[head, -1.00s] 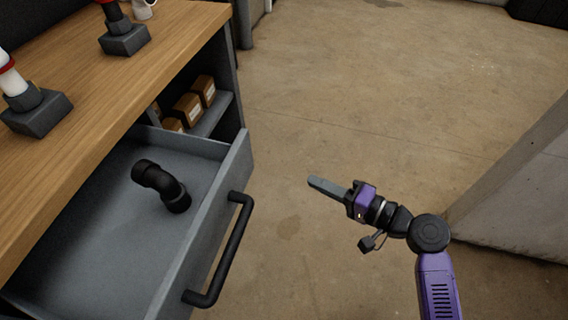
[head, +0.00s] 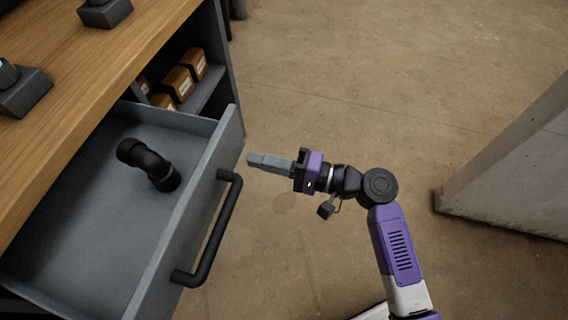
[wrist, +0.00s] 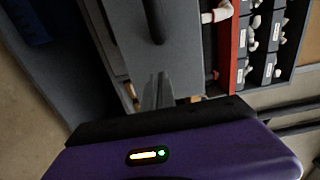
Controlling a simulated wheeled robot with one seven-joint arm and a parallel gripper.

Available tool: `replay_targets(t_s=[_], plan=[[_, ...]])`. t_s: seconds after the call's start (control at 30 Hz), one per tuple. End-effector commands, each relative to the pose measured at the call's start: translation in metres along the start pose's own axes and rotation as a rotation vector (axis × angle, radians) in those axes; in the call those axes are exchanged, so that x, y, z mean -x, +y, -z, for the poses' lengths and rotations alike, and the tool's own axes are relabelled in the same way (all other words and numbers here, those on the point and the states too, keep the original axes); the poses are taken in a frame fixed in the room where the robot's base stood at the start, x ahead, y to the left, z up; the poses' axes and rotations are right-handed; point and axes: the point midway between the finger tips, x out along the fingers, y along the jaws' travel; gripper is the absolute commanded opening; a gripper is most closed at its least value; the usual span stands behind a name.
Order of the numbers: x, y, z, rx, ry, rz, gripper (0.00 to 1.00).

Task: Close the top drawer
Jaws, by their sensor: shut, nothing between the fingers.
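The top drawer (head: 181,222) is grey and pulled open under the wooden worktop in the head view. A black bar handle (head: 212,235) is fixed to its front.
The wooden worktop (head: 95,70) carries dark grey blocks (head: 105,12). Small brown boxes (head: 178,83) sit on a shelf beyond the drawer. A pale slab-like wall (head: 510,175) stands at right. Concrete floor (head: 350,90) lies open between. The wrist view shows a rack of labelled bins (wrist: 262,40).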

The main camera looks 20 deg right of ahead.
Motion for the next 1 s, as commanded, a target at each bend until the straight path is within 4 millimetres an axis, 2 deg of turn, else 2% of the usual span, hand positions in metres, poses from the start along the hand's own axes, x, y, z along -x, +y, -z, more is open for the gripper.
replay_targets(t_s=[0.1,0.23,0.4,0.77,1.0], plan=[[-0.019,0.0,-0.001,0.0,-0.002,0.0,0.0],[-0.03,0.0,0.0,-0.001,0.0,0.0,0.0],[-0.037,0.0,0.0,-0.001,0.0,-0.001,0.0],[-0.038,0.001,0.0,-0.001,0.0,-0.001,0.0],[-0.057,0.001,0.0,0.001,-0.001,-0.001,0.0]])
